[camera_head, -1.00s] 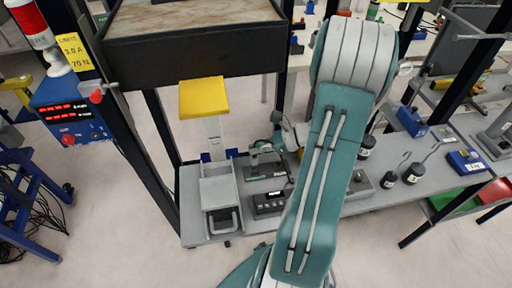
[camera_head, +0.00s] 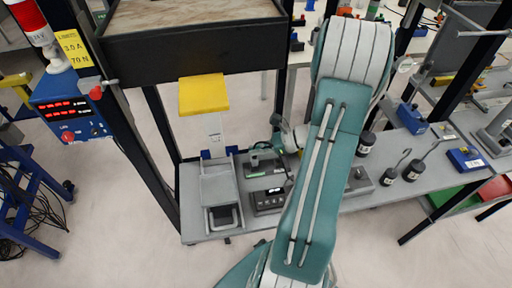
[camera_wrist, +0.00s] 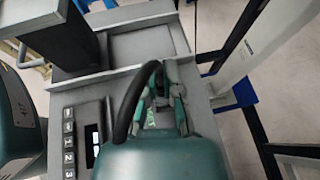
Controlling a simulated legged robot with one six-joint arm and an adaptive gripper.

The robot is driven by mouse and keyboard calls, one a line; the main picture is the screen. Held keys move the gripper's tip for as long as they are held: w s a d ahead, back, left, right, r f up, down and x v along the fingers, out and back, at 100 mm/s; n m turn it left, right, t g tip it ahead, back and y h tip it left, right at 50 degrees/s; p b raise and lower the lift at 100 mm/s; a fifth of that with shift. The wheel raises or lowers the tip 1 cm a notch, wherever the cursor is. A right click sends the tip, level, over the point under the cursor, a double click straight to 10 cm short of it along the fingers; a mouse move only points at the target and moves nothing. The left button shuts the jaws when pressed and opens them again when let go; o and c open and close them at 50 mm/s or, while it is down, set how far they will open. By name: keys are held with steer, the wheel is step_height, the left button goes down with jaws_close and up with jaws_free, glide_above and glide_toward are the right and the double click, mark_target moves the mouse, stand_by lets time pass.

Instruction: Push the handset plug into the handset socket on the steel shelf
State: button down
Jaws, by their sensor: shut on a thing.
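My gripper (camera_wrist: 160,92) shows in the wrist view with its teal fingers closed. It is shut on the handset plug, which is mostly hidden between the fingers; a black cable (camera_wrist: 132,102) loops from there toward me. The gripper is low over the steel shelf (camera_wrist: 60,84), beside a dark keypad unit (camera_wrist: 83,140) with a display. In the head view the shelf (camera_head: 338,207) carries this keypad unit (camera_head: 268,200) and a low dark fixture (camera_head: 263,170) behind it. I cannot make out the handset socket or whether the plug touches it.
A grey tray (camera_head: 218,190) stands left of the units, with a white column and yellow top (camera_head: 203,95) behind it. Dark weights with hooks (camera_head: 414,171) and blue boxes (camera_head: 466,159) stand to the right. Dark frame posts rise near the shelf's left end.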

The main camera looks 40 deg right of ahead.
steer(key=shift+f, duration=0.2)
steer(key=c, duration=0.7)
jaws_free()
steer(key=v, duration=1.2)
